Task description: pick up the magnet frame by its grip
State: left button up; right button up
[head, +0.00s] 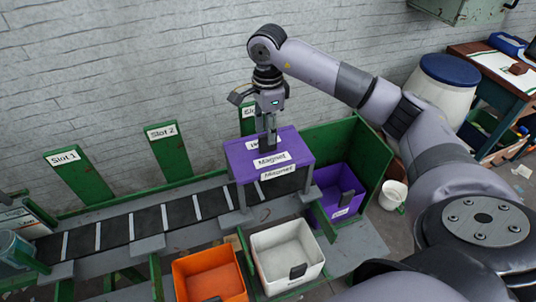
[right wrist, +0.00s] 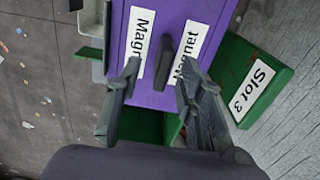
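The magnet frame (head: 297,146) is a purple block with white "Magnet" labels, standing on grey legs over the belt. It also shows in the right wrist view (right wrist: 213,14). Its grip (right wrist: 171,52) is a dark upright bar on top, between the two labels. My right gripper (head: 268,142) points down at the top of the frame. In the right wrist view my right gripper (right wrist: 160,75) is open, with one finger on each side of the grip and gaps beside it. In the head view the gripper hides most of the grip. My left gripper is not in view.
The dark belt (head: 147,222) runs left from the frame. Green plates carry Slot 1 (head: 79,176), Slot 2 (head: 168,150) and Slot 3 (right wrist: 262,82) labels. An orange bin (head: 190,265), a white bin (head: 260,236) and a purple bin (head: 325,196) stand in front and right. A green panel (head: 370,155) stands at right.

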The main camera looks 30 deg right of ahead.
aim_at(268, 150)
notch_tip(268, 150, down, 4)
jog(key=shift+w+d+f+p, duration=0.15)
jog(key=shift+f+p, duration=0.1)
jog(key=shift+p, duration=0.85)
jog(key=shift+f, duration=0.25)
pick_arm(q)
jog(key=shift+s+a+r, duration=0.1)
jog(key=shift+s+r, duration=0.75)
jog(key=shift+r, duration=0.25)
pick_arm(e)
jog(key=shift+c, duration=0.4)
grip_shut()
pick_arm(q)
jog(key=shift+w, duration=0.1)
pick_arm(e)
jog(key=shift+r, duration=0.1)
